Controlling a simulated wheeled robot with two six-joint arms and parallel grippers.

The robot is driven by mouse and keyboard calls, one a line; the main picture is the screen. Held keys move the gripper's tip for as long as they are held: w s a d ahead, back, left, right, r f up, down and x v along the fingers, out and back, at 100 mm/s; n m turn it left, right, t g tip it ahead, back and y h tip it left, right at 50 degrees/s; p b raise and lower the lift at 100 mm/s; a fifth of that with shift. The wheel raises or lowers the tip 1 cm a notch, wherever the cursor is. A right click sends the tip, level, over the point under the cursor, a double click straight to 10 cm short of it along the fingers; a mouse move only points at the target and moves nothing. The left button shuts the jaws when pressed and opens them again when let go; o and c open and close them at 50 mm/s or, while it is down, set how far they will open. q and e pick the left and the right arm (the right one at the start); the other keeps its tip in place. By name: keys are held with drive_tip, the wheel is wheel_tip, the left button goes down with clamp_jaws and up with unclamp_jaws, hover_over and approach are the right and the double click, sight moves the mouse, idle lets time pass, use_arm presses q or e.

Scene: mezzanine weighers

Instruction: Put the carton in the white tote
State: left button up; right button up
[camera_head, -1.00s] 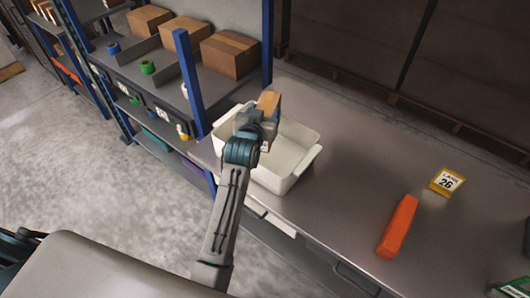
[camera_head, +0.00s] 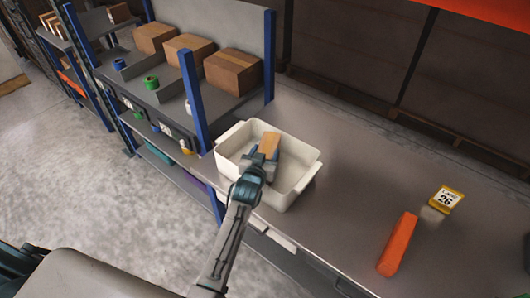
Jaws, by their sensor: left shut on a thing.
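The white tote (camera_head: 301,155) stands on the grey bench beside the blue-posted shelf. My left gripper (camera_head: 262,158) reaches over the tote's near rim and is down inside its opening. It is shut on the small tan carton (camera_head: 269,143), whose upper part shows beyond the jaws. The carton's lower part is hidden by the gripper, so I cannot tell whether it touches the tote's floor. My right gripper is not in view.
An orange block (camera_head: 397,243) and a yellow sign marked 26 (camera_head: 446,199) are on the bench (camera_head: 345,190) at the right. Several brown boxes (camera_head: 232,72) sit on the shelf at the left. The bench between tote and orange block is clear.

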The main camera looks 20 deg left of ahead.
use_arm(q)
drive_tip(key=o, duration=1.7)
drive_tip(key=shift+c, duration=0.2)
drive_tip(key=shift+r, duration=0.1)
drive_tip(key=shift+s, duration=0.3)
drive_tip(key=s+r+b, duration=0.2)
drive_tip(key=s, duration=0.9)
drive_tip(key=shift+d+r, duration=0.15)
drive_tip(key=shift+d, duration=0.15)
